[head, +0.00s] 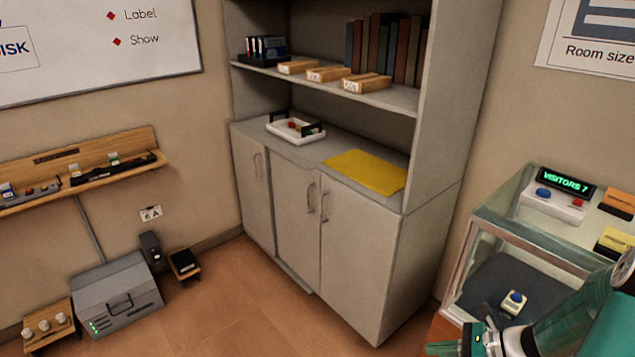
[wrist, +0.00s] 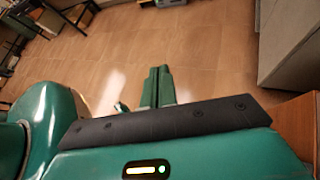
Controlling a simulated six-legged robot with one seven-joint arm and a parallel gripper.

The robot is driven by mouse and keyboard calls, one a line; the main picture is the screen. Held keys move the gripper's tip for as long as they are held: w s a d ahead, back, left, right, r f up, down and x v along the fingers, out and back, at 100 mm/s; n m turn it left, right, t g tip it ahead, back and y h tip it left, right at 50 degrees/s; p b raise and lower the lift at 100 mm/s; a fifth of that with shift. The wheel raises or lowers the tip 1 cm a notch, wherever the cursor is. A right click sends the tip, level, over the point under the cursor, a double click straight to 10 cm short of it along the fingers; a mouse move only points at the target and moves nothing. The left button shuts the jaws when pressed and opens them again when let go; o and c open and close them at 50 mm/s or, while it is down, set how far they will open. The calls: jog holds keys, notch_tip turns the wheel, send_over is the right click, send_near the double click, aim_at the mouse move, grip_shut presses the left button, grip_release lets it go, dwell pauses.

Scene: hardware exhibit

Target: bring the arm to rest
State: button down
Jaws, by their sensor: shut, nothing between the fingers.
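My gripper (wrist: 158,72) shows in the wrist view as two green fingers lying side by side, shut with nothing between them. They point out over the wooden floor and touch nothing there. In the head view my gripper (head: 435,348) is at the bottom edge, right of centre, partly cut off. My teal arm reaches in from the lower right corner, in front of the glass display case (head: 535,245).
A grey cabinet (head: 365,260) with open shelves stands in the middle. It bears a white tray (head: 295,128) and a yellow sheet (head: 365,171). A grey box (head: 118,292) and small wooden stands are on the floor at left. The floor (head: 235,300) before the cabinet is clear.

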jog(key=s+a+r+n+h, duration=0.3)
jog(key=a+r+n, duration=0.1)
jog(key=r+n, duration=0.4)
jog(key=s+a+r+n+h, duration=0.4)
jog(key=r+n, duration=0.4)
jog(key=s+a+r+n+t+h, duration=0.1)
jog(key=s+a+r+n+h, duration=0.3)
jog(key=r+n, duration=0.4)
jog(key=shift+s+a+n, duration=0.25)
jog(key=shift+a+n, duration=0.05)
jog(key=shift+a, duration=0.05)
jog(key=shift+d, duration=0.15)
